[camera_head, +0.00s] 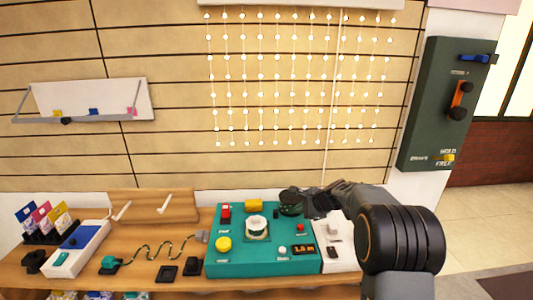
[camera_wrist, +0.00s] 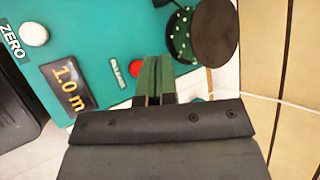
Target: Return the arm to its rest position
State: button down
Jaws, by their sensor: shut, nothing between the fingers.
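My gripper (camera_head: 312,203) is at the right side of a teal control panel (camera_head: 262,264) on the wooden counter, with my dark arm reaching in from the lower right. In the wrist view my gripper (camera_wrist: 155,60) is shut, its two green fingers together with nothing between them. The fingertips are over the panel beside a red button (camera_wrist: 136,68). A black knob with a dotted green rim (camera_wrist: 182,35) is just beyond them; in the head view this knob (camera_head: 289,207) is beside the gripper. Any contact cannot be told.
The panel has a "1.0 m" display (camera_head: 303,250), a yellow button (camera_head: 223,244) and a white dial (camera_head: 256,226). A white switch box (camera_head: 337,256) stands close at right. A dark green wall box (camera_head: 437,110) is farther right. Strings of lights (camera_head: 293,75) hang behind.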

jog(key=s+f+n, duration=0.1)
jog(key=s+f+n+g, duration=0.1)
jog(key=shift+s+f, duration=0.2)
jog(key=shift+f, duration=0.15)
jog(key=s+n+g, duration=0.1)
jog(key=s+n, duration=0.1)
jog(key=s, duration=0.1)
jog(key=shift+s+f+h+p, duration=0.15)
jog(key=shift+s+h+p, duration=0.05)
jog(key=shift+h+p, duration=0.2)
jog(key=s+r+n+g+h+p, duration=0.1)
jog(key=s+r+n+h+p, duration=0.4)
jog(key=s+r+n+p, duration=0.8)
jog(key=s+r+p, duration=0.4)
jog(key=s+r, duration=0.8)
jog(key=s, duration=0.2)
jog(key=shift+n, duration=0.3)
